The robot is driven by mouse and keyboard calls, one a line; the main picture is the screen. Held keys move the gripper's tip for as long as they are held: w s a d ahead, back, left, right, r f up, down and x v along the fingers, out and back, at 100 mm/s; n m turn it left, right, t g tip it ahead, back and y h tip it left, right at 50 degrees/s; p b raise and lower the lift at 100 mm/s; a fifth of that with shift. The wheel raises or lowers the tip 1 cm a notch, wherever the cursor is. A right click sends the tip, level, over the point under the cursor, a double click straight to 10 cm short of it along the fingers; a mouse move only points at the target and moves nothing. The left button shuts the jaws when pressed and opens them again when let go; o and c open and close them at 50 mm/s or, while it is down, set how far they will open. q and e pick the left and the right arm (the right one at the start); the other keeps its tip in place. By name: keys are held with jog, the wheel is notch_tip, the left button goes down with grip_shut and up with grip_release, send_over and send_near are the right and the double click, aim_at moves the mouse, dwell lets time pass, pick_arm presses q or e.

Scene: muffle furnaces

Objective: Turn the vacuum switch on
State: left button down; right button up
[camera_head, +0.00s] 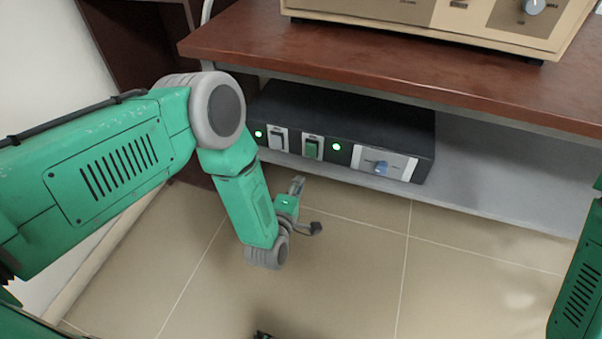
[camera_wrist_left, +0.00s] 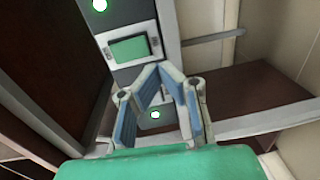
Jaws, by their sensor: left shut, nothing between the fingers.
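A black control box (camera_head: 350,117) sits on the lower shelf. Its front has a left rocker switch (camera_head: 279,138), a right rocker switch (camera_head: 312,148) with a green face, and a lit green lamp at each side of the pair. I cannot read which switch is for vacuum. My left gripper (camera_head: 298,184) is below and in front of the box, near the switches. In the left wrist view, the left gripper (camera_wrist_left: 160,72) is shut with nothing in it. Its fingers overlap part of the box front, beside a green switch (camera_wrist_left: 130,48). Contact cannot be told. The right gripper is out of view.
A brown tabletop (camera_head: 380,55) overhangs the box, with a beige furnace (camera_head: 430,18) on it. The grey shelf (camera_head: 480,190) is bare to the right. Tiled floor (camera_head: 350,270) lies open in front.

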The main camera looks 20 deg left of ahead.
pick_arm(q)
jog(key=s+p, duration=0.1)
jog(key=s, duration=0.6)
jog(key=shift+f, duration=0.35)
jog(key=s+a+r+m+g+p, duration=0.2)
jog(key=s+a+m+g, duration=0.2)
jog(key=s, duration=0.5)
jog(key=s+a+r+m+g+p, duration=0.2)
jog(key=s+a+m+g, duration=0.2)
jog(key=s+m+g, duration=0.3)
jog(key=s+a+r+m+g+p, duration=0.2)
jog(key=s+a+m+g, duration=0.2)
jog(key=s+m, duration=0.3)
jog(key=s+g, duration=0.1)
jog(key=s, duration=0.3)
jog(key=shift+s+r+y, duration=0.15)
jog(key=shift+s+y, duration=0.15)
jog(key=shift+s, duration=0.05)
